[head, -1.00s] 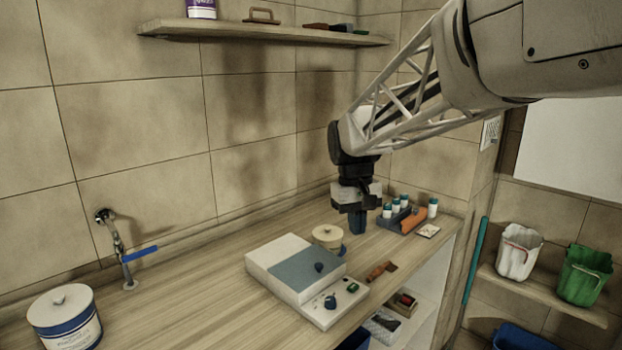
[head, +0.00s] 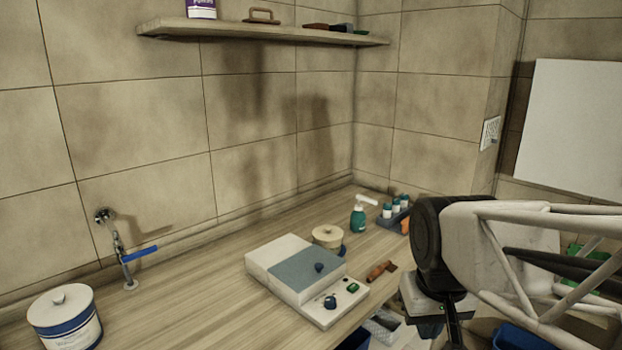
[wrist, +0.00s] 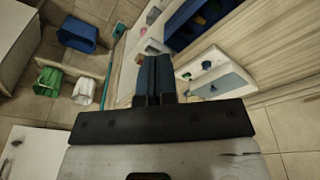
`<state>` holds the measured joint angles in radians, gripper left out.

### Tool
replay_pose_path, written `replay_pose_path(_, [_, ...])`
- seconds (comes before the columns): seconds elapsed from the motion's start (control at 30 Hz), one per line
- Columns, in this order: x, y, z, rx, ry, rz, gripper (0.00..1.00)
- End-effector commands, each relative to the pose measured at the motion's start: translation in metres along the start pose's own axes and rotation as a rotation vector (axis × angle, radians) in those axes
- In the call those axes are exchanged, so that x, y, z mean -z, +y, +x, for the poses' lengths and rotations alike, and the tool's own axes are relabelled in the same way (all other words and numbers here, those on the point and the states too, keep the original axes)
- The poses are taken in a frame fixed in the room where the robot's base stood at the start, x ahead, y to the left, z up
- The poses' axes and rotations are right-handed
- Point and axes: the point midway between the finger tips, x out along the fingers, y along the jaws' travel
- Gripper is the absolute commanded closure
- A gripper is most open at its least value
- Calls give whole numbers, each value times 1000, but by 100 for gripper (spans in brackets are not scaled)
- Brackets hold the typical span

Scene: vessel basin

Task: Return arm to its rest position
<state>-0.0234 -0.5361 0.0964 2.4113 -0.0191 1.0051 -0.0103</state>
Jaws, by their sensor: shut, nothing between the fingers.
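My arm reaches in from the right in the head view, with its wrist low in front of the counter's right end. My gripper (wrist: 158,72) is shut and empty in the wrist view, its two blue fingers side by side. In the head view its fingers are mostly out of sight below the wrist. The wooden counter (head: 180,310) lies to the left of it, and the gripper is clear of the things on it.
On the counter are a white and grey device (head: 305,278), a lidded pot (head: 327,236), a green pump bottle (head: 358,218), a brown-handled tool (head: 378,271) and a white canister (head: 65,316). A tap (head: 120,250) stands at left. A wall shelf (head: 270,33) is above.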

Motion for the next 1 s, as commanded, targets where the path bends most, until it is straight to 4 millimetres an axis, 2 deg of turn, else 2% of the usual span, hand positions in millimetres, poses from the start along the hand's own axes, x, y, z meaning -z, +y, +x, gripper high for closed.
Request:
replay_pose_path(0.1, [-27, 3, 7, 1, 29, 28, 100])
replay_pose_path(0.3, [-53, 6, 16, 1, 60, 56, 100])
replay_pose_path(0.47, [-60, 6, 19, 1, 67, 63, 100])
replay_pose_path(1.0, [-59, 6, 19, 1, 67, 63, 100])
